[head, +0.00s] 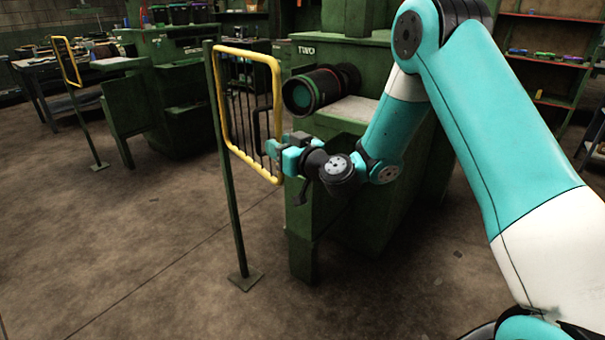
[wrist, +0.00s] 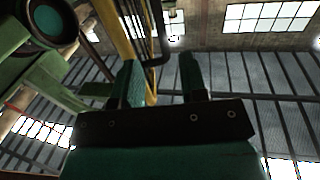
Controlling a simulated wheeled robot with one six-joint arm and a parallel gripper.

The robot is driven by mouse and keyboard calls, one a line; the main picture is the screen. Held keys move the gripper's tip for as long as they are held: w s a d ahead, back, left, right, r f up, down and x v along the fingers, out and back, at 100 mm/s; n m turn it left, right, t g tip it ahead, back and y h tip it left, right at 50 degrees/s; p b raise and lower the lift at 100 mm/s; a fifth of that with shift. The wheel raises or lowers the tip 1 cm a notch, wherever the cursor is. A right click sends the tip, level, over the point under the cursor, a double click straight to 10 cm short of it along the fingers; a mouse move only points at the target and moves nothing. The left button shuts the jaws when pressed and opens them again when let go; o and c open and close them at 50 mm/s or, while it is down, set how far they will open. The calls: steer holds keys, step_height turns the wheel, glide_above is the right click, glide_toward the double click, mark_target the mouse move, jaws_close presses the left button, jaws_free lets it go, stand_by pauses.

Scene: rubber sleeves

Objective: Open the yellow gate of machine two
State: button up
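The yellow gate (head: 279,95) of machine two stands upright in front of the machine, beside a green post (head: 226,170). It has a yellow tube frame with dark bars. My gripper (head: 277,150) is at the gate's lower right side, close to the frame. In the wrist view, my gripper (wrist: 161,75) has its two fingers apart. The yellow frame (wrist: 115,30) runs behind the left finger, and a dark bent handle (wrist: 164,40) shows beyond the gap between the fingers. I cannot tell whether the fingers touch either.
Machine two (head: 350,52) is green, labelled TWO, with a dark cylinder (head: 313,91) with a green end face behind the gate. Another yellow gate (head: 66,60) on a post stands at the left. Red shelves (head: 552,65) are at the back right. The floor at front left is clear.

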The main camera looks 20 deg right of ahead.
steer(key=b+v, duration=0.5)
steer(key=v, duration=0.3)
steer(key=shift+r, duration=0.1)
steer(key=shift+c, duration=0.4)
